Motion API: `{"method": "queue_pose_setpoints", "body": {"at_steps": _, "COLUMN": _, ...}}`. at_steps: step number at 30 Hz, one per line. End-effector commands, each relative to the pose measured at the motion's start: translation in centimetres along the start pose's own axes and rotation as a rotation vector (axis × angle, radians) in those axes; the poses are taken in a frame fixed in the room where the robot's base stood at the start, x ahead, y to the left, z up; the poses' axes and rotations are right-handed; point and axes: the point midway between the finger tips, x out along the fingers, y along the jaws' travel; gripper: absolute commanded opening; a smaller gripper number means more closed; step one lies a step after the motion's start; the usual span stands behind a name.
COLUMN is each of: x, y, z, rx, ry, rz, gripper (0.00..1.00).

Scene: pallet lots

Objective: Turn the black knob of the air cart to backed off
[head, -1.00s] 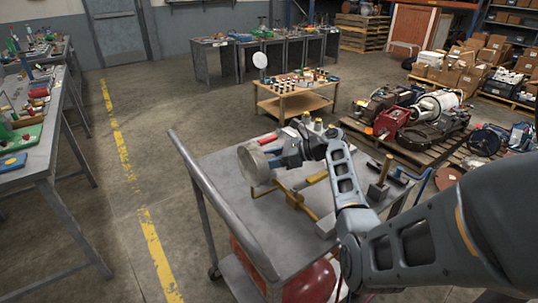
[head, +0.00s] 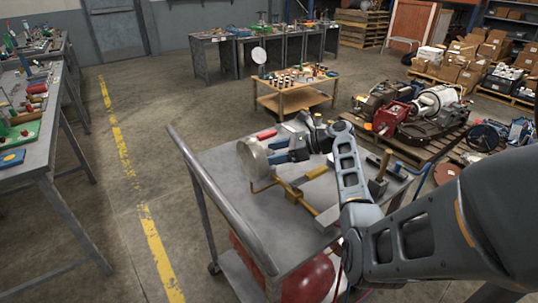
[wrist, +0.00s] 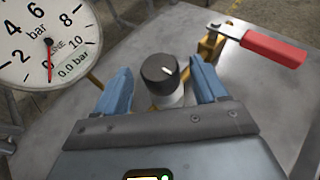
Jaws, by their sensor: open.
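The black knob (wrist: 160,72) of the air cart (head: 225,172) sits on a pale stem in the wrist view, with a short white mark on its top pointing up and right. My gripper (wrist: 160,68) is open, with one blue finger on each side of the knob and a visible gap to both. In the head view my gripper (head: 275,150) is over the cart top beside the round gauge, and I cannot make out the knob there. The gauge (wrist: 45,38) has a red needle at 0 and reads 0.0 bar.
A red-handled valve (wrist: 270,45) stands right of the knob in the wrist view. A yellow pipe (head: 290,188) runs across the cart top. The cart's push bar (head: 222,200) is on its left. Left of the cart is open floor with a yellow line (head: 160,250).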

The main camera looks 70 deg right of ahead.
Motion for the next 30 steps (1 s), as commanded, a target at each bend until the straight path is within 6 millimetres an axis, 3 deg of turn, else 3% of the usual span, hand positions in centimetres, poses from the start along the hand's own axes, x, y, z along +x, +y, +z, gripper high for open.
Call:
{"method": "queue_pose_setpoints", "body": {"at_steps": 6, "x": -3.6, "y": 0.0, "z": -0.1, "rx": -0.001, "ry": 0.0, "rz": -0.001, "gripper": 0.72}}
{"method": "queue_pose_setpoints", "body": {"at_steps": 10, "x": -4.9, "y": 0.0, "z": -0.1, "rx": 0.0, "ry": 0.0, "rz": 0.0, "gripper": 0.72}}
{"method": "queue_pose_setpoints", "body": {"at_steps": 30, "x": -5.4, "y": 0.0, "z": 0.0, "rx": 0.0, "ry": 0.0, "rz": 0.001, "gripper": 0.72}}
